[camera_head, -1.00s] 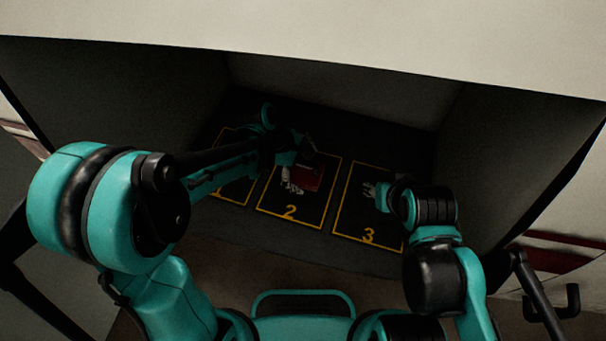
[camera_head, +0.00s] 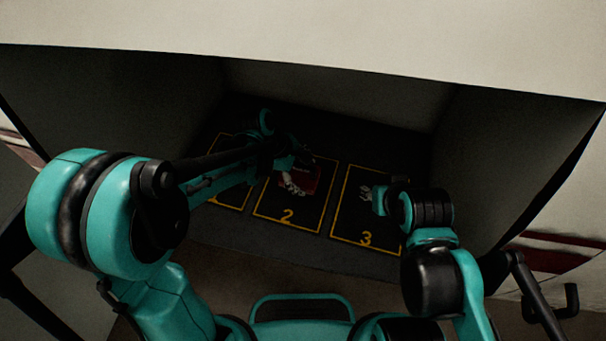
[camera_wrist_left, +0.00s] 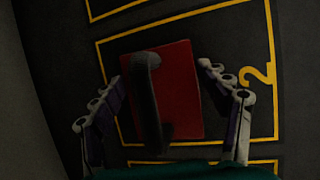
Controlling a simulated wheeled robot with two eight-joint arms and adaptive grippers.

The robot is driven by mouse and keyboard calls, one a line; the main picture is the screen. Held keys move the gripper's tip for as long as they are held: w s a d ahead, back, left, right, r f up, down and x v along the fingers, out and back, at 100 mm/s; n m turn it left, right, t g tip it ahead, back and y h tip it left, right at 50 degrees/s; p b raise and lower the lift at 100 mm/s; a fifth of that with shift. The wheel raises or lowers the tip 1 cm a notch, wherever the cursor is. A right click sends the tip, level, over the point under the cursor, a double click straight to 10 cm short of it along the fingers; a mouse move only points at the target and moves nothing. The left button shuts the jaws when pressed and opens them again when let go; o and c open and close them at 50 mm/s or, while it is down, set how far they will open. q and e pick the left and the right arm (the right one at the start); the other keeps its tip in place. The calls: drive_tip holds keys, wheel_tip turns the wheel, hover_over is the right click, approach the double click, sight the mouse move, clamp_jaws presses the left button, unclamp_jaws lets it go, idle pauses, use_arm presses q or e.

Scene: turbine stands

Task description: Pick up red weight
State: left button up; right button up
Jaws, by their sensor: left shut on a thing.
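The red weight (camera_head: 311,177) is a red block in square 2 of the dark floor, partly covered by my left gripper (camera_head: 292,183) in the head view. In the left wrist view the red weight (camera_wrist_left: 182,90) shows its flat red face with a dark curved handle (camera_wrist_left: 148,95) across it. I cannot tell whether the block is off the floor. My right gripper (camera_head: 366,192) is over square 3, small and dark; its finger opening is unclear.
The floor has yellow-outlined squares, including square 2 (camera_head: 287,217) and square 3 (camera_head: 365,238). Dark walls enclose it at left (camera_head: 110,110), back (camera_head: 340,105) and right (camera_head: 500,150). A pale edge (camera_head: 300,35) crosses above. No other loose object shows on the squares.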

use_arm(q)
drive_tip(key=r, duration=0.1)
drive_tip(key=r+p, duration=0.1)
drive_tip(key=r, duration=0.2)
drive_tip(key=shift+s+d+r+p, duration=0.15)
drive_tip(key=shift+s+d+p, duration=0.05)
drive_tip(key=shift+d+p, duration=0.1)
drive_tip(key=s+d+r+p, duration=0.2)
drive_tip(key=s+d+r, duration=0.3)
drive_tip(key=d, duration=0.4)
drive_tip(key=shift+s+d+r+p, duration=0.25)
drive_tip(key=shift+s+r+p, duration=0.05)
drive_tip(key=shift+r, duration=0.3)
drive_tip(key=o, duration=1.1)
drive_tip(key=c, duration=1)
drive_tip(key=shift+c, duration=0.5)
